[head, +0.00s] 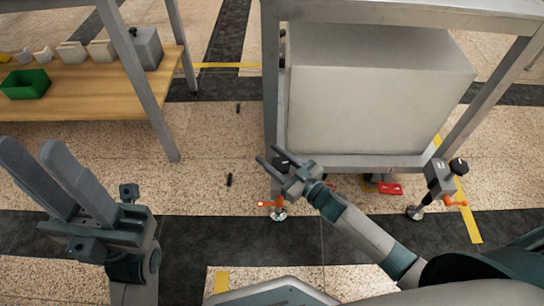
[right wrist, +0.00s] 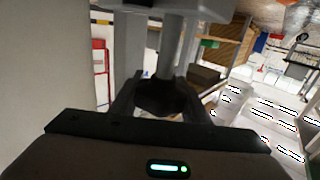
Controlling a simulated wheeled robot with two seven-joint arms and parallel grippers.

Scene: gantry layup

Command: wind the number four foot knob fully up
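The gantry's near left foot (head: 279,214) stands on the floor with an orange lever beside it. A dark knob (head: 281,159) sits above this foot, partly hidden by my right gripper (head: 266,153). In the right wrist view the dark knob (right wrist: 163,96) fills the gap between the fingers of my right gripper (right wrist: 161,88), which look closed on its sides. The near right foot (head: 415,212) has a similar black knob (head: 458,165) and orange lever. I cannot read a foot number. My left gripper (head: 32,145) is raised at the left, open and empty.
A large grey block (head: 375,95) stands in the grey gantry frame (head: 355,160). A wooden bench (head: 95,88) at the left holds a green bin (head: 25,84) and several pale blocks. A red item (head: 389,188) lies under the frame. Floor between bench and gantry is mostly clear.

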